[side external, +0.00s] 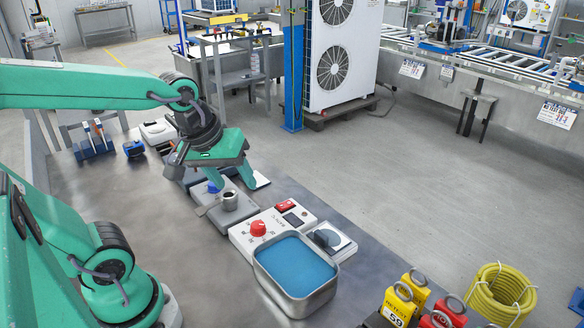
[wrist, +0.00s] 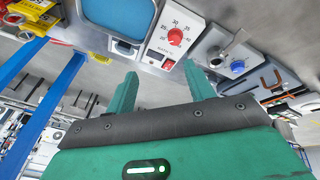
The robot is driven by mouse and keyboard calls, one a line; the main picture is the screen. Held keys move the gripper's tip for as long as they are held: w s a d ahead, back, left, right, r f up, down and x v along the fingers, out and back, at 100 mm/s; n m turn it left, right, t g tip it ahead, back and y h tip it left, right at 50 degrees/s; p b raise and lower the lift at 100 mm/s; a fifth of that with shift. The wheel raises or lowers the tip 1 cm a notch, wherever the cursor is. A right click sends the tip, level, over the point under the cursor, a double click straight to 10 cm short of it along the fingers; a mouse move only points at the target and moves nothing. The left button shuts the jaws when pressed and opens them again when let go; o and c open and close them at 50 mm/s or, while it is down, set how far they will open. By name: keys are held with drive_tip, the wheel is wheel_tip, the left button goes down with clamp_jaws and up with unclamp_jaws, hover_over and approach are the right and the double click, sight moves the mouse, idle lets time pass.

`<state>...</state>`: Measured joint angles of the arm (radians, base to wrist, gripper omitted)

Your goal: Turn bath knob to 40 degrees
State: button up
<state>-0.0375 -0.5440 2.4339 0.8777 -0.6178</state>
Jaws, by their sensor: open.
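The bath knob is a red knob (side external: 258,228) on a pale control panel (side external: 240,236) beside a steel bath (side external: 318,299) of blue water. In the wrist view the red knob (wrist: 175,37) sits beyond my fingertips, with a printed number scale around it. I cannot clearly tell which number its pointer faces. My gripper (side external: 234,184) is open and empty. It hangs above a grey valve block, up and to the left of the red knob in the side view. In the wrist view my two fingers (wrist: 160,69) are apart and touch no knob.
A blue knob (side external: 214,187) and a short metal pipe (side external: 230,200) stand on the grey block close under my gripper. A red switch (side external: 285,205) and a small display (side external: 293,219) are on the panel. Yellow and red tagged padlocks (side external: 400,303) stand at the front right.

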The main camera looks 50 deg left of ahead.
wheel_tip(320, 180, down, 2)
drive_tip(key=w+n+g, duration=0.1)
drive_tip(key=w+n, duration=0.1)
drive_tip(key=n, duration=0.4)
drive_tip(key=n+g, duration=0.3)
drive_tip(key=n, duration=1.3)
hover_over(258, 225)
wheel_tip(258, 225, down, 8)
drive_tip(key=shift+s+d+f, duration=0.15)
drive_tip(key=shift+f, duration=0.1)
drive_tip(key=shift+a+f, duration=0.2)
drive_tip(key=shift+f, duration=3.7)
drive_tip(key=c, duration=1)
